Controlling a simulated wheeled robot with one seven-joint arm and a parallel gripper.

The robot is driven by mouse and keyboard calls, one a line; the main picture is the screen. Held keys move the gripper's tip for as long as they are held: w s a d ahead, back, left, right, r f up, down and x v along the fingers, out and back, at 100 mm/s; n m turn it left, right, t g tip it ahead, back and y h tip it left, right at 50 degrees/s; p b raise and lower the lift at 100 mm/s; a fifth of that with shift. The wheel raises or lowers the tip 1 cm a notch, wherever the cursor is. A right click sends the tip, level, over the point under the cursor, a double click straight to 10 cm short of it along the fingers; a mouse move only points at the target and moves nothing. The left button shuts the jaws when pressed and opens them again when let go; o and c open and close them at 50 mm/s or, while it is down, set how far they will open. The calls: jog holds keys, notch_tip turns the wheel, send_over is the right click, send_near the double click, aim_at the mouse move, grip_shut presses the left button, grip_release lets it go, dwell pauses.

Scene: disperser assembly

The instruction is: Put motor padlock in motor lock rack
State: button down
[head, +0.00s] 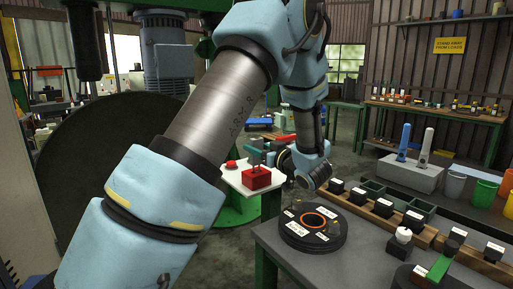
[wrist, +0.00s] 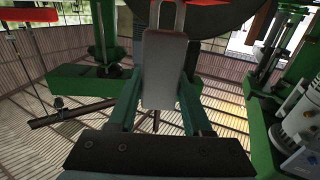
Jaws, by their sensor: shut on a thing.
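My gripper (wrist: 164,98) has two teal fingers. In the wrist view they are shut on a grey, block-shaped thing (wrist: 164,70) with a narrower upper end, which I take to be the motor padlock. In the head view my gripper (head: 257,151) shows small and teal, just above a red box (head: 257,179) on a pale table; the padlock is too small to make out there. A wooden rack (head: 456,258) with several dark, white-labelled blocks runs along the right bench. I cannot tell for certain which holder is the motor lock rack.
A round black base (head: 314,231) with an orange ring and labels lies on the grey bench (head: 372,268). Green machine columns (wrist: 98,45) flank the wrist view.

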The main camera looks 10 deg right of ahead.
jog(key=shift+f+b, duration=0.85)
jog(key=shift+f, duration=0.45)
jog(key=shift+c, duration=1.2)
grip_release()
jog(key=b+v, duration=0.2)
jog(key=v, duration=0.8)
jog(key=shift+s+d, duration=0.2)
jog(key=shift+s, duration=0.15)
